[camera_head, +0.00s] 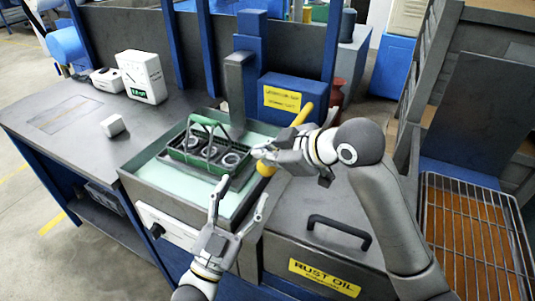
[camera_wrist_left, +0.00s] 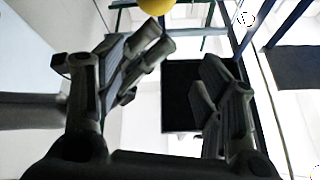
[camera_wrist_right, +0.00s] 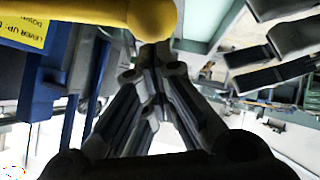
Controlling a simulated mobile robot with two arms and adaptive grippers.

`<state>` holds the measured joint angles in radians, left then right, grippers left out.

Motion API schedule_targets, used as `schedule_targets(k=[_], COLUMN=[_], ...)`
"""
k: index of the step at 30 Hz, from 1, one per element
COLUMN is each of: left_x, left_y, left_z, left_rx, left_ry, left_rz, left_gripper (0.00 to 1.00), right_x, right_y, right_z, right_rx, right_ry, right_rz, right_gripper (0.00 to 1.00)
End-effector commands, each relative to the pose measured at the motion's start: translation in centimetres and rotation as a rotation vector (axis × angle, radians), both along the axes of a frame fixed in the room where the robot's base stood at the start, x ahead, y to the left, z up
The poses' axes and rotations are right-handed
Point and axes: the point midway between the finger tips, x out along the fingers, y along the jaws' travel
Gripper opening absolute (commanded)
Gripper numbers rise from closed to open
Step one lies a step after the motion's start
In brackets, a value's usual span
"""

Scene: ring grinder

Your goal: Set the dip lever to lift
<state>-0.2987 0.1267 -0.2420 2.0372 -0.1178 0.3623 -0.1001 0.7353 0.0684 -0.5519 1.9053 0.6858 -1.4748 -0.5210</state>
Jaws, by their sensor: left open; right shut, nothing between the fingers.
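The dip lever is a yellow bar (camera_head: 302,115) with a yellow ball knob (camera_head: 266,169). It slopes down from the blue housing toward the front. The knob also shows at the top of the right wrist view (camera_wrist_right: 152,17) and partly in the left wrist view (camera_wrist_left: 153,4). My right gripper (camera_head: 258,153) is shut and empty, with its fingertips close by the knob; I cannot tell whether they touch it. My left gripper (camera_head: 242,189) is open and empty, below the knob, in front of the tank. A yellow label (camera_head: 282,98) on the housing mentions lever up and down.
A green basket (camera_head: 185,155) with several rings sits in the tank (camera_head: 150,171) of pale liquid. At right are a rust oil box (camera_head: 300,245) with a black handle (camera_head: 340,228) and a wire rack (camera_head: 465,240).

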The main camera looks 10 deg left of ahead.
Motion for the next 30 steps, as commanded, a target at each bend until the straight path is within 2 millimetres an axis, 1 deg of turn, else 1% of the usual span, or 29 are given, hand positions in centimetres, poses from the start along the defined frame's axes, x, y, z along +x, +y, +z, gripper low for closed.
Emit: schedule_targets(k=[1,3,6,10,12,14,17,18,20,21,23,24,26,27,29,30], left_x=[-0.9,-1.8,-2.8,-3.5,-3.6,-3.5,-3.5,-3.7,-4.4,-5.2,-6.6,-7.5,-8.7,-9.3,-10.3,-10.9], left_y=[0.3,0.6,1.0,1.3,1.5,1.9,3.2,3.9,5.3,6.3,7.7,8.4,9.1,9.3,9.5,9.5], left_z=[-0.1,-0.1,-0.1,-0.1,-0.8,-2.2,-7.0,-9.7,-14.3,-17.6,-22.7,-25.8,-29.8,-32.1,-35.4,-37.5], left_rx=[0.001,0.000,0.000,0.000,0.000,-0.001,-0.006,-0.009,-0.017,-0.023,-0.032,-0.036,-0.035,-0.032,-0.021,-0.012], left_ry=[0.004,0.003,0.002,0.004,0.022,0.061,0.191,0.262,0.383,0.469,0.599,0.677,0.774,0.830,0.907,0.955], left_rz=[0.000,-0.001,0.000,0.001,0.003,0.008,0.029,0.042,0.066,0.085,0.115,0.134,0.153,0.163,0.174,0.180], left_gripper=[0.63,0.63,0.63,0.63,0.63,0.63,0.63,0.63,0.63,0.63,0.63,0.63,0.63,0.63,0.63,0.63], right_x=[0.0,0.0,0.0,0.0,0.0,0.0,0.0,0.0,0.0,0.0,0.0,0.0,0.0,0.0,0.0,0.0], right_y=[0.0,0.0,0.0,0.0,0.0,0.0,0.0,0.0,0.0,0.0,0.0,0.0,0.0,0.0,0.0,0.0], right_z=[0.0,0.0,0.0,0.0,0.0,0.0,0.0,0.0,0.0,0.0,0.0,0.0,0.0,0.0,0.0,0.0], right_rx=[0.000,0.000,0.000,0.000,0.000,0.000,0.000,0.000,0.000,0.000,0.000,0.000,0.000,0.000,0.000,0.000], right_ry=[0.000,0.000,0.000,0.000,0.000,0.000,0.000,0.000,0.000,0.000,0.000,0.000,0.000,0.000,0.000,0.000], right_rz=[0.000,0.000,0.000,0.000,0.000,0.000,0.000,0.000,0.000,0.000,0.000,0.000,0.000,0.000,0.000,0.000], right_gripper=[0.00,0.00,0.00,0.00,0.00,0.00,0.00,0.00,0.00,0.00,0.00,0.00,0.00,0.00,0.00,0.00])
